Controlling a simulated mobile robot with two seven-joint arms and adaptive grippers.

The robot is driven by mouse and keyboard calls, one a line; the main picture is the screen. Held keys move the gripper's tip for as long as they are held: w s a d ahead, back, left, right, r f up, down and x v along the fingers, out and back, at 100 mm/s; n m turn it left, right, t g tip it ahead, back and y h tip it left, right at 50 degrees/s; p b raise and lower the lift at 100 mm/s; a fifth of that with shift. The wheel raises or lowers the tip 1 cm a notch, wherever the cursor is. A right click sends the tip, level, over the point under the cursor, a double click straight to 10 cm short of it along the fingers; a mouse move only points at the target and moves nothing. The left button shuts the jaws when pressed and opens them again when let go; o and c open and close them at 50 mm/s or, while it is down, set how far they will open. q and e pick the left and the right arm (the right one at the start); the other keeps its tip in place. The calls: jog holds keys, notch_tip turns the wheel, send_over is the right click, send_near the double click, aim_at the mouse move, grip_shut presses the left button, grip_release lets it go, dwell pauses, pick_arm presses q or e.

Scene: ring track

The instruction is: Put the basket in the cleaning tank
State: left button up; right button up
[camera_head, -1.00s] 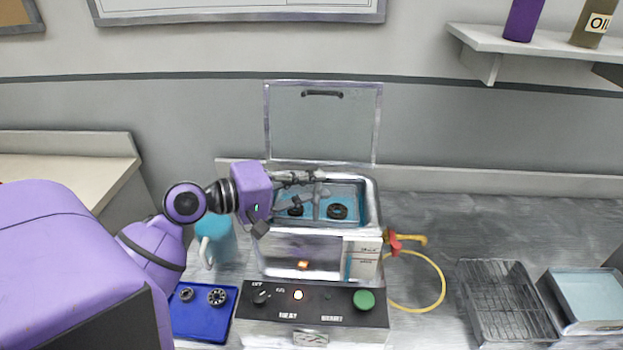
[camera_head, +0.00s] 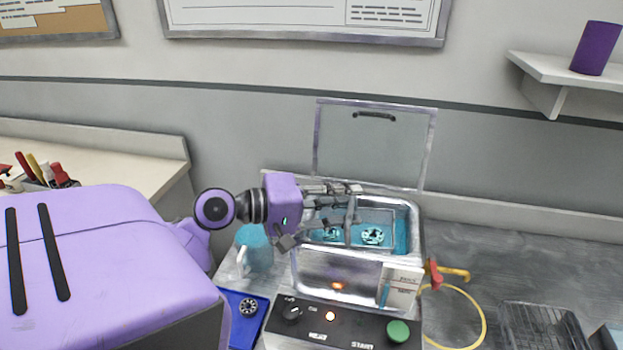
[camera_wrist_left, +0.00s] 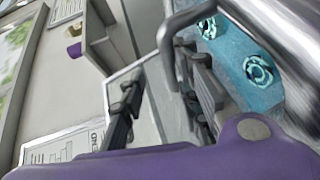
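The cleaning tank (camera_head: 318,268) is a metal box with its clear lid (camera_head: 372,145) raised and blue liquid inside. The basket (camera_head: 349,232) sits inside the tank, its grey handle standing upright. Two pale teal ring-shaped parts (camera_head: 373,236) lie in it; they also show in the left wrist view (camera_wrist_left: 258,70). My left gripper (camera_head: 342,208) is over the tank's left side at the handle. Its fingers are apart. In the left wrist view, the gripper (camera_wrist_left: 160,85) is open, with the handle (camera_wrist_left: 185,22) beside one finger. My right gripper is out of view.
A control panel (camera_head: 360,338) with a knob, a lit orange lamp and a green button (camera_head: 398,331) is in front. A blue tray (camera_head: 245,318) and a teal jug (camera_head: 256,250) stand left. A yellow hose (camera_head: 480,310) and wire rack (camera_head: 545,328) are at right.

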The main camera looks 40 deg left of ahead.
pick_arm(q)
jog(key=v, duration=0.9)
jog(key=shift+s+r+b, duration=0.15)
jog(key=shift+s+b, duration=0.1)
jog(key=shift+b, duration=0.05)
dwell(0.5)
